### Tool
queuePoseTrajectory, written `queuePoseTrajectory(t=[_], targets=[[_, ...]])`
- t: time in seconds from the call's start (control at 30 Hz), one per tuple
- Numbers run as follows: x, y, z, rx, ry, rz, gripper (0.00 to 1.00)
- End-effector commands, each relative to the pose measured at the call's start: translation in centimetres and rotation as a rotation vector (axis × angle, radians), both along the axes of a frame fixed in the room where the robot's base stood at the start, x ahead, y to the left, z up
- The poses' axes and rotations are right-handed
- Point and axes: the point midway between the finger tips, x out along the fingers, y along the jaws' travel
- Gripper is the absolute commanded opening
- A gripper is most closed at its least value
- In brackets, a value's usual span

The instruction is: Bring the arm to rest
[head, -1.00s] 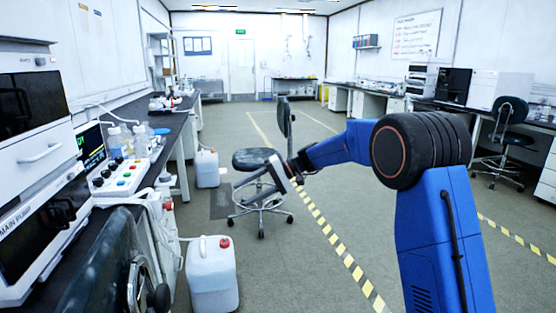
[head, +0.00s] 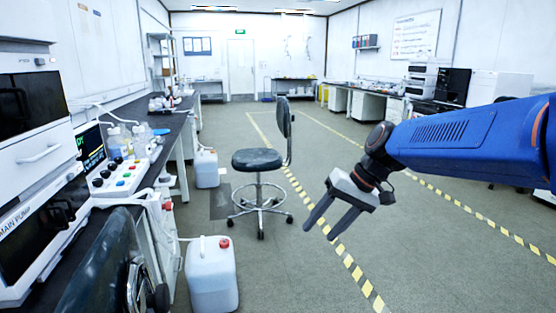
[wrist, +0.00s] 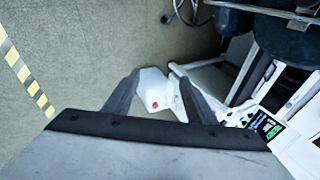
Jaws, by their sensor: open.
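My gripper (head: 331,218) is at the right of the head view, over the open floor, to the right of a wheeled stool. Its two fingers are spread apart and point down to the left, with nothing between them. In the wrist view my gripper (wrist: 160,95) shows both fingers, with a white jug on the floor seen beyond the gap. My blue arm comes in from the right edge of the head view and the gripper touches nothing.
A dark stool (head: 258,160) stands mid-floor. White jugs (head: 212,277) (head: 206,168) stand by the left bench (head: 178,125), which carries a button panel (head: 120,178) and bottles. Striped floor tape (head: 350,262) runs beside the stool. The floor around my gripper is clear.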

Motion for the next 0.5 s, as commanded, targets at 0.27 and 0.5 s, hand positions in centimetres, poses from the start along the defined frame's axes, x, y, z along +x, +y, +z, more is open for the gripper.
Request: queuePoseTrajectory(t=[0.27, 0.5], targets=[[-7.2, -5.8, -1.4, -0.153, -0.082, -0.059, 0.51], [-12.9, -10.4, -3.4, -0.280, -0.155, -0.111, 0.51]])
